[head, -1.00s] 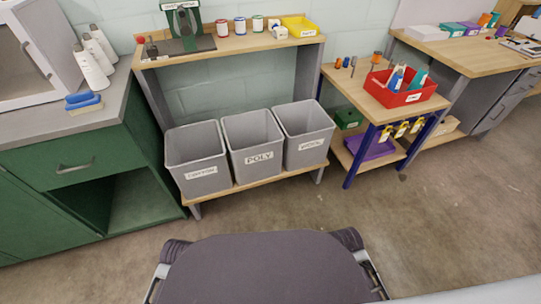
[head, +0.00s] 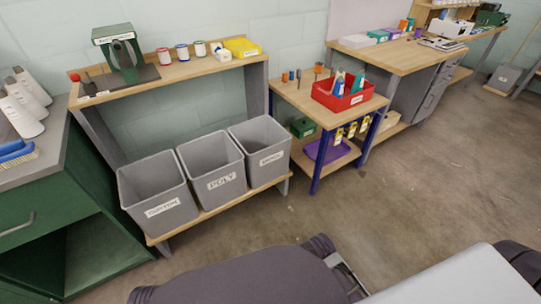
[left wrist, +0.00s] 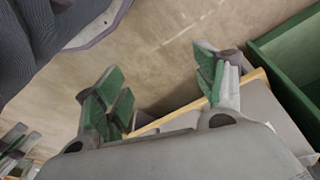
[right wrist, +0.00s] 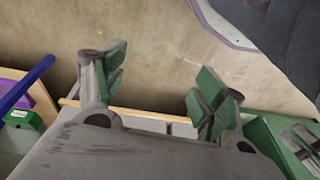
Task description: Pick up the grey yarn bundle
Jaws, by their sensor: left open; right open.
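I cannot make out a grey yarn bundle in any view. Three grey bins stand on a low shelf: a left one (head: 158,196), the POLY bin (head: 213,170) in the middle and a right one (head: 261,150). As far as I can see into them, they look empty. My left gripper (left wrist: 158,88) is open and empty in the left wrist view, above the floor and near the shelf edge. My right gripper (right wrist: 156,85) is open and empty in the right wrist view. Neither gripper shows in the head view.
A green cabinet (head: 75,190) with white cones (head: 22,108) is at the left. Spools and a yellow tray (head: 241,47) sit on the bench above the bins. A small table holds a red bin (head: 343,96). Further right is a wooden desk (head: 400,55). The floor (head: 430,150) is clear.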

